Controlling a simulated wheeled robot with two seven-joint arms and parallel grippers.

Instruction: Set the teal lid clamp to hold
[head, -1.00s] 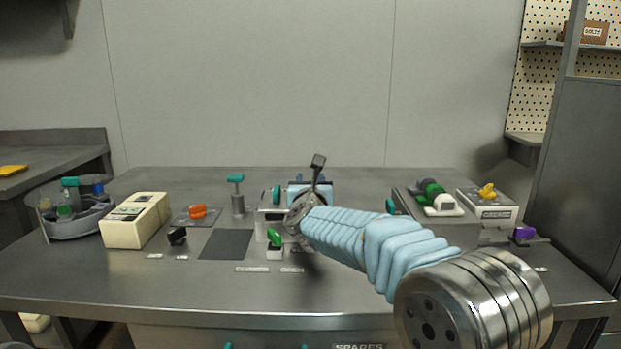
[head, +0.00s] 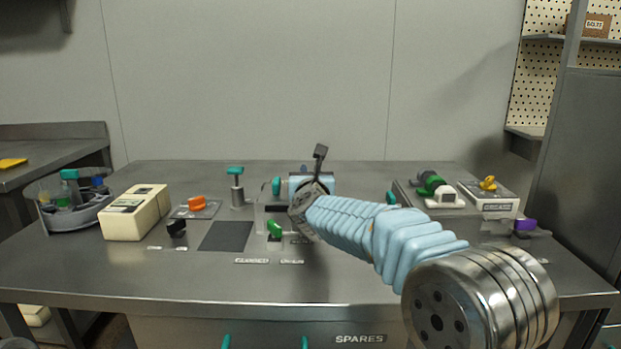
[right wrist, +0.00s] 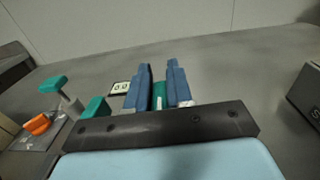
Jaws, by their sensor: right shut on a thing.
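A teal part (right wrist: 159,96), which I take to be the teal lid clamp, stands between the two blue fingers of my right gripper (right wrist: 160,78) in the right wrist view. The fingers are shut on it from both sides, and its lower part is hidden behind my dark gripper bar. In the head view my right gripper (head: 303,170) is at the back middle of the steel bench, and my own wrist and forearm hide most of the clamp and its fixture. My left gripper is in neither view.
Left of the gripper are a teal knob (head: 276,186) and a teal T-handle on a post (head: 235,171). A green lever (head: 275,229) stands in front. A cream box (head: 136,214) and an orange knob (head: 197,203) are further left. A grey tray (head: 408,198) is right.

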